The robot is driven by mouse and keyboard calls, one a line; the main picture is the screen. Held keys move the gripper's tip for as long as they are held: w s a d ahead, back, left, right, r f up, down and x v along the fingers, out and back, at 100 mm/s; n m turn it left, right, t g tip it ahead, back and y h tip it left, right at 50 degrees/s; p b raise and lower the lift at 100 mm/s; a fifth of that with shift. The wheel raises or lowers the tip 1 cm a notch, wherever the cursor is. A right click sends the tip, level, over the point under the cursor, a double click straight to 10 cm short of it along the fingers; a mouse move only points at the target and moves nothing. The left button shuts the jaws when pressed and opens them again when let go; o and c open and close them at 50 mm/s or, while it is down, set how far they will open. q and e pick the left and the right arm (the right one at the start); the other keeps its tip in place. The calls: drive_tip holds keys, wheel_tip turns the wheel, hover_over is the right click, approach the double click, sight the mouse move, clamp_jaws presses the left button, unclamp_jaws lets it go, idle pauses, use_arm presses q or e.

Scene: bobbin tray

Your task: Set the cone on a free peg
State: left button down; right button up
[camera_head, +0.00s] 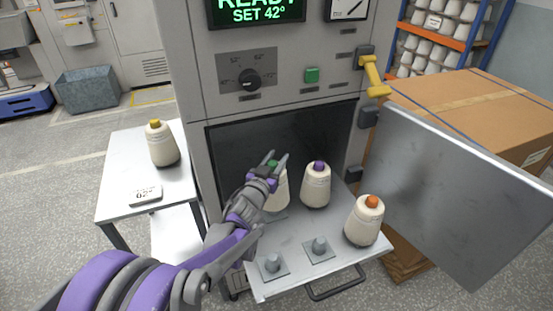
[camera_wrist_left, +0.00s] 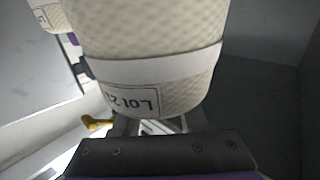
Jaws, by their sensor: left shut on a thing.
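My left gripper (camera_head: 275,165) reaches over the tray (camera_head: 290,285) and is shut on the green-tipped cone (camera_head: 279,193), at the tray's back left. This cream cone fills much of the left wrist view (camera_wrist_left: 150,50), with a lot label. My fingers and arm partly hide it, and I cannot tell whether it rests on a peg. A purple-tipped cone (camera_head: 316,185) stands to its right, and an orange-tipped cone (camera_head: 364,221) at the tray's right. Two bare pegs show at the front: a left one (camera_head: 272,263) and a middle one (camera_head: 319,246). My right gripper is out of view.
The tray extends from an open cabinet (camera_head: 190,60). Its door (camera_head: 460,195) stands open at the right, by a large carton (camera_head: 480,110). A side table (camera_head: 120,180) at the left holds a yellow-tipped cone (camera_head: 162,146) and a small tag (camera_head: 146,194).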

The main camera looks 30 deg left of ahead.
use_arm(q)
drive_tip(key=shift+f, duration=0.3)
drive_tip(key=shift+f+b, duration=1.15)
drive_tip(key=shift+f, duration=0.05)
drive_tip(key=shift+f+b, duration=0.8)
drive_tip(key=shift+f, duration=0.2)
idle(0.4)
drive_tip(key=shift+c, duration=1.8)
unclamp_jaws()
drive_tip(key=s+d, duration=0.1)
drive_tip(key=s, duration=0.9)
drive_tip(key=shift+s+d, duration=0.2)
drive_tip(key=shift+s, duration=0.2)
